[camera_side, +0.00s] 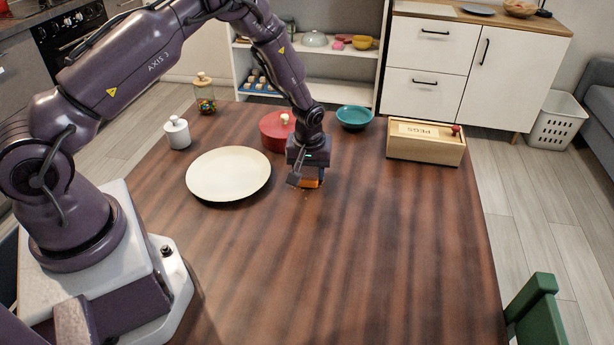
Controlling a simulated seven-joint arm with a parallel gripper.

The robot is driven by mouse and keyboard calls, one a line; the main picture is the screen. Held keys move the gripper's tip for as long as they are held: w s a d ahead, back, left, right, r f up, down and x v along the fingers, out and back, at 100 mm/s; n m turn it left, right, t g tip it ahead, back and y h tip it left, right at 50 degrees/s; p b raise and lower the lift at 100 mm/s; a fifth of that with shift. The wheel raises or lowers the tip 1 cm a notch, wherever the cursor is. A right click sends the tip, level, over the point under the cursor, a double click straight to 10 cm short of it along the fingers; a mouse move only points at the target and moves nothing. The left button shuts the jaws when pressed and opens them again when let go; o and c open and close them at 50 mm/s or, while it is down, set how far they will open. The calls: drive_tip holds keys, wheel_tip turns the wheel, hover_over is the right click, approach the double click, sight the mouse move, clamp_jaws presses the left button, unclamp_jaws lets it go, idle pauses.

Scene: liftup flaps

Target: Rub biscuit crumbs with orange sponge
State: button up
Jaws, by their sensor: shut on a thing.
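The orange sponge (311,183) is held in my gripper (307,181), low over the dark wooden table (380,260) near its middle. The gripper points downward, and its fingers partly hide the sponge. The sponge is at or very near the table top; I cannot tell whether it touches. A few tiny biscuit crumbs (307,194) show as small light specks just in front of the sponge. Any crumbs under the sponge or behind the gripper are hidden.
A cream plate (228,174) lies left of my gripper. A red lidded pot (275,132) and a teal bowl (354,117) stand behind it. A wooden pegs box (425,147) is at right. A white jar (177,133) and glass jar (204,95) stand far left. The front table is clear.

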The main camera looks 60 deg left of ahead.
sight(302, 200)
drive_tip(key=shift+w+a, duration=1.6)
drive_tip(key=shift+a, duration=0.1)
drive_tip(key=shift+s+d, duration=4.3)
drive_tip(key=shift+d, duration=0.05)
wheel_tip(302, 200, up, 8)
drive_tip(key=shift+w+d+f, duration=0.2)
drive_tip(key=shift+w+d, duration=0.25)
drive_tip(key=shift+w, duration=0.05)
